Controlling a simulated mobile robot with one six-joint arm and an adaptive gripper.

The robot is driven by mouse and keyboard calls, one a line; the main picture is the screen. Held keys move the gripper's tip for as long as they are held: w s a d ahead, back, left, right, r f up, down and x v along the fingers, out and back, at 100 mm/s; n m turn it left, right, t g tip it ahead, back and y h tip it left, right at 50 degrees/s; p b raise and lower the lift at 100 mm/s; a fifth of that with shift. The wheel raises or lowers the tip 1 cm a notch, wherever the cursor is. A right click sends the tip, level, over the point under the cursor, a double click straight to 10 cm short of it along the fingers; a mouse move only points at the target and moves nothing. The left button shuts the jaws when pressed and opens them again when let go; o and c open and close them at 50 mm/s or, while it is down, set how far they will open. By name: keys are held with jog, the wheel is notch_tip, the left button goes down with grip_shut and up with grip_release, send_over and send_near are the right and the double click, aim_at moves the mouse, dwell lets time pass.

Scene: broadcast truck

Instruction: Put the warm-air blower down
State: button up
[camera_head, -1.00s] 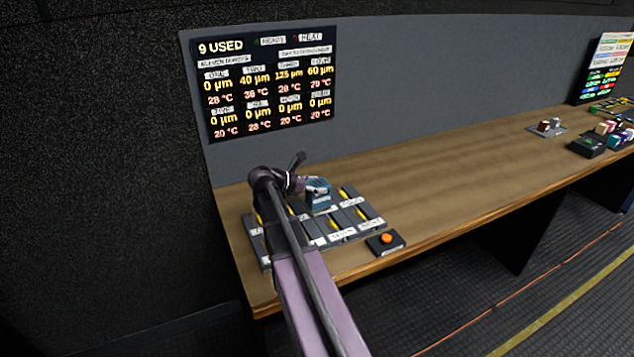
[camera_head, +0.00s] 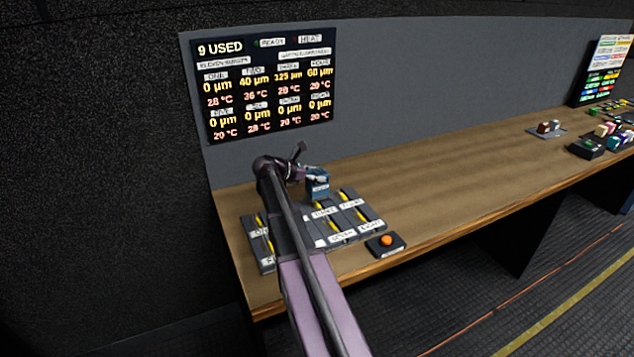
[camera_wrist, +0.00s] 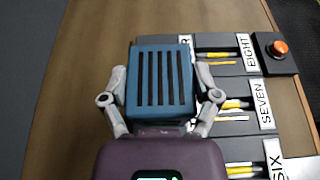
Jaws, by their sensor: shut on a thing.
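The warm-air blower is a blue box with dark slots on top (camera_wrist: 160,78). It also shows small in the head view (camera_head: 317,184). My gripper (camera_wrist: 163,88) is shut on it, one finger on each side. In the head view the blower is over or just behind the back part of the labelled rack (camera_head: 350,236). In the wrist view it overlaps the rack's edge, beside the slots labelled SEVEN and EIGHT. I cannot tell whether its underside touches anything.
A black box with an orange button (camera_head: 386,241) sits by the rack's front right corner. A display board (camera_head: 265,85) stands behind. The wooden table (camera_head: 440,180) is clear to the right, up to a small tray (camera_head: 547,130) and other items far off.

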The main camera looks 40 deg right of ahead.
jog(key=shift+w+d, duration=0.35)
jog(key=shift+w, duration=0.1)
notch_tip(320, 180, down, 4)
jog(key=b, duration=0.3)
jog(key=shift+r+b, duration=0.15)
jog(key=shift+b, duration=0.2)
jog(key=shift+f, duration=0.2)
jog(key=o, duration=1.1)
jog(key=shift+o, duration=0.2)
jog(key=shift+r, duration=0.15)
jog(key=shift+r, duration=0.1)
jog(key=shift+a+r, duration=0.2)
jog(key=shift+a, duration=0.05)
jog(key=p+v, duration=0.4)
jog(key=v, duration=0.7)
jog(key=shift+a+p, duration=0.25)
jog(key=shift+p, duration=0.1)
